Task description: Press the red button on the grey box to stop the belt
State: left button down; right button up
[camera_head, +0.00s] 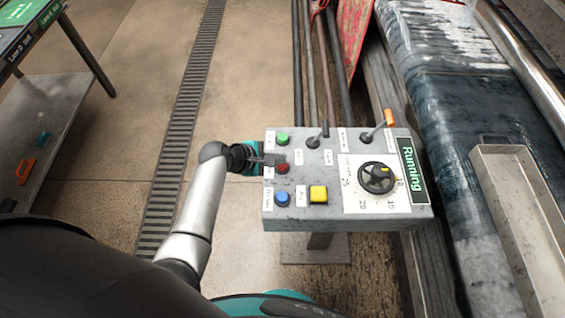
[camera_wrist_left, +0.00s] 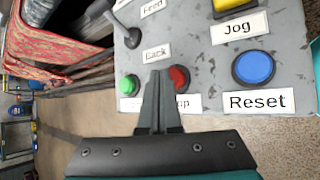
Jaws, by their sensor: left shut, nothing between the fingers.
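The grey box (camera_head: 330,217) stands in front of me, with a display (camera_head: 411,170) on its right side reading "Running". The red button (camera_head: 282,168) is on its left part, between a green button (camera_head: 282,139) and a blue button (camera_head: 282,198). My left gripper (camera_head: 274,160) is shut and empty, its fingertips right at the red button. In the left wrist view the fingertips (camera_wrist_left: 160,73) overlap the left edge of the red button (camera_wrist_left: 179,79); I cannot tell whether they touch it. My right gripper is not in view.
A yellow Jog button (camera_head: 318,194), a dial (camera_head: 376,178) and levers (camera_head: 380,129) are also on the box. The wet belt (camera_head: 440,100) with a rug runs along the right. A metal table (camera_head: 50,120) stands at the left. The floor between is clear, with a drain grate (camera_head: 185,110).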

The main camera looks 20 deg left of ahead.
aim_at(278, 166)
pick_arm(q)
jog(key=shift+f+b, duration=0.3)
jog(key=shift+f, duration=0.25)
dwell(0.4)
jog(key=shift+r, duration=0.1)
jog(key=shift+r+p, duration=0.9)
jog(key=shift+p, duration=0.3)
notch_tip(278, 166, up, 5)
jog(key=p, duration=0.5)
jog(key=shift+p, duration=0.35)
jog(key=shift+s, duration=0.1)
